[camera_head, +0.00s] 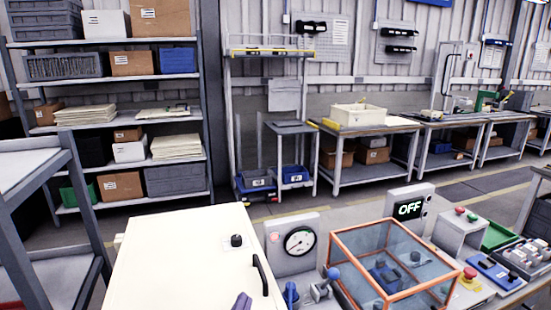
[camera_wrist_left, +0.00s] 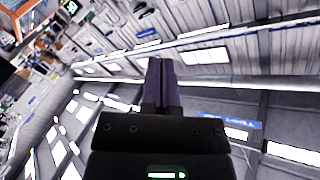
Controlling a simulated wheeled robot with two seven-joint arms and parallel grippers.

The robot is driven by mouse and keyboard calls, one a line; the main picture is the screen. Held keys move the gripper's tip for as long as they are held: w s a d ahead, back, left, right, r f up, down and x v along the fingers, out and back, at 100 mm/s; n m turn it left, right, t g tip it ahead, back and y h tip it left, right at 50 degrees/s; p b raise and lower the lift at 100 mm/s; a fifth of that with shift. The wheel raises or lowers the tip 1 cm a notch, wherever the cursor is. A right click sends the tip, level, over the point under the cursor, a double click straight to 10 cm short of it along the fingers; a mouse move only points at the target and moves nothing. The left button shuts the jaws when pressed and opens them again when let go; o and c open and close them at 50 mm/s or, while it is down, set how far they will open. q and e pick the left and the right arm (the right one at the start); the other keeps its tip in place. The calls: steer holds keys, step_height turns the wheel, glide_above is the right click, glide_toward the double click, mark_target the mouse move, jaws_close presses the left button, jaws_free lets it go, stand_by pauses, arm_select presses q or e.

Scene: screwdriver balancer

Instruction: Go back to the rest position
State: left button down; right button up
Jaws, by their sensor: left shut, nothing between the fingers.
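My left gripper (camera_head: 242,302) shows only as purple fingertips at the bottom edge of the head view, in front of the cream cabinet (camera_head: 180,258). In the left wrist view my left gripper (camera_wrist_left: 162,82) has its two purple fingers together with nothing between them. That view looks up along the fingers at the wall and ceiling, tilted. My right gripper is not in view.
A red button (camera_head: 469,272) is further right. Shelves (camera_head: 125,76) and workbenches (camera_head: 360,180) line the back, with open floor before them.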

arm_select(q)
steer(key=s+a+f+n+g+y, duration=0.1)
steer(key=s+a+f+n+g, duration=0.35)
steer(key=s+f+g, duration=0.45)
steer(key=s+a+f+n+g+y, duration=0.25)
steer(key=s+a+f+g, duration=0.35)
steer(key=s, duration=0.6)
steer(key=s+f+b, duration=0.3)
steer(key=f+b, duration=0.1)
steer(key=f, duration=1.9)
steer(key=s+a+f+g+b, duration=0.1)
steer(key=s+f+b, duration=0.3)
steer(key=s+f, duration=1)
steer(key=shift+a+f, duration=0.3)
steer(key=shift+a, duration=0.25)
